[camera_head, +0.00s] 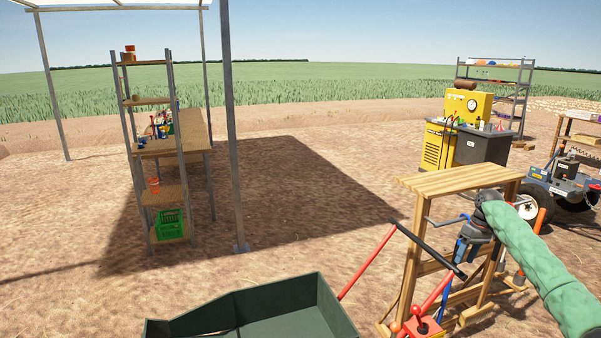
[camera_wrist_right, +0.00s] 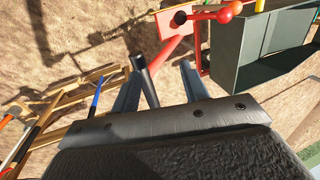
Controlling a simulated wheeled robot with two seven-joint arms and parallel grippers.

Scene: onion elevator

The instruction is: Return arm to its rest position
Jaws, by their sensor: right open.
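My right arm (camera_head: 545,265), in a green sleeve, reaches in from the right in the head view. Its right gripper (camera_head: 461,258) points down beside the black handle bar (camera_head: 430,250) of a red lever. In the right wrist view the gripper's two fingers (camera_wrist_right: 158,70) are apart. The dark end of the handle bar (camera_wrist_right: 143,78) shows between them in that view, and I cannot tell whether they touch it. My left arm and left gripper do not show.
A wooden stand (camera_head: 460,181) is close behind the gripper. A dark green hopper (camera_head: 290,323) and red lever base (camera_head: 422,327) are in front. A yellow machine (camera_head: 437,146) and wheeled cart (camera_head: 560,185) stand right. A shelf (camera_head: 160,195) stands left; bare ground lies between.

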